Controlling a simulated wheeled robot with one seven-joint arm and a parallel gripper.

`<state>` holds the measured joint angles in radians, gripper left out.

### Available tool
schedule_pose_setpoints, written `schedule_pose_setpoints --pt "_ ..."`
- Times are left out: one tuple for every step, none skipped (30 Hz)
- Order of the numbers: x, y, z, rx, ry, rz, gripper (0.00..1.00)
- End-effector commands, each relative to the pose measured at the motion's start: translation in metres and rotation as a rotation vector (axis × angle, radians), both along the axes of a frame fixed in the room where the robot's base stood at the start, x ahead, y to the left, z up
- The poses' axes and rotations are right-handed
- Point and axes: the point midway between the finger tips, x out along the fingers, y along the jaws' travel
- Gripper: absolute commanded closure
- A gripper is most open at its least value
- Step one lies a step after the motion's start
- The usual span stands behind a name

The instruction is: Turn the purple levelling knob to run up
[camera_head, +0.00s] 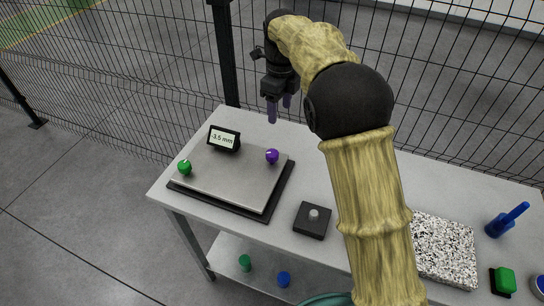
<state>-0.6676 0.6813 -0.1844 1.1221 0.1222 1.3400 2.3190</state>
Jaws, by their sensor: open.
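The purple levelling knob (272,156) is a small round knob at the right back part of a grey levelling plate (223,185). The plate lies on a black base on the table. A small display (224,138) at the plate's back edge reads -3.5 mm. A green knob (184,167) sits at the plate's left end. My gripper (279,108) points down with its purplish fingers apart, open and empty. In the picture it is above the purple knob, not touching it.
The grey table (175,192) also carries a black box with a grey button (313,217), a speckled block (446,250), a blue handled item (505,221) and a green block (503,281). A black mesh fence stands behind. Green and blue items lie on the lower shelf.

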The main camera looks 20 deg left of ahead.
Motion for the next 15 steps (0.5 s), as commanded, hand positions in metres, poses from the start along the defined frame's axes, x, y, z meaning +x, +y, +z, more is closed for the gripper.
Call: schedule_pose_setpoints --pt "-0.001 0.011 -0.003 -0.003 0.001 -0.031 0.42" --pt "-0.002 0.014 -0.003 -0.005 0.004 -0.051 0.42" --pt "-0.003 0.018 -0.003 -0.006 0.004 -0.069 0.42" --pt "-0.004 0.02 -0.002 -0.007 0.005 -0.08 0.42" --pt "-0.004 0.021 -0.002 -0.007 0.007 -0.085 0.42" --pt "-0.004 0.021 -0.002 -0.008 0.007 -0.089 0.42" --pt "-0.004 0.021 -0.001 -0.008 0.007 -0.091 0.42" --pt "-0.004 0.021 -0.001 -0.008 0.007 -0.091 0.42" --pt "-0.004 0.021 -0.001 -0.008 0.007 -0.09 0.42" --pt "-0.004 0.021 -0.001 -0.007 0.007 -0.09 0.42" --pt "-0.004 0.021 -0.001 -0.007 0.007 -0.09 0.42" --pt "-0.004 0.021 -0.001 -0.007 0.007 -0.09 0.42" --pt "-0.004 0.02 -0.001 -0.007 0.007 -0.089 0.42" --pt "-0.004 0.02 -0.002 -0.007 0.007 -0.089 0.42" --pt "-0.004 0.02 -0.003 -0.007 0.007 -0.089 0.42"
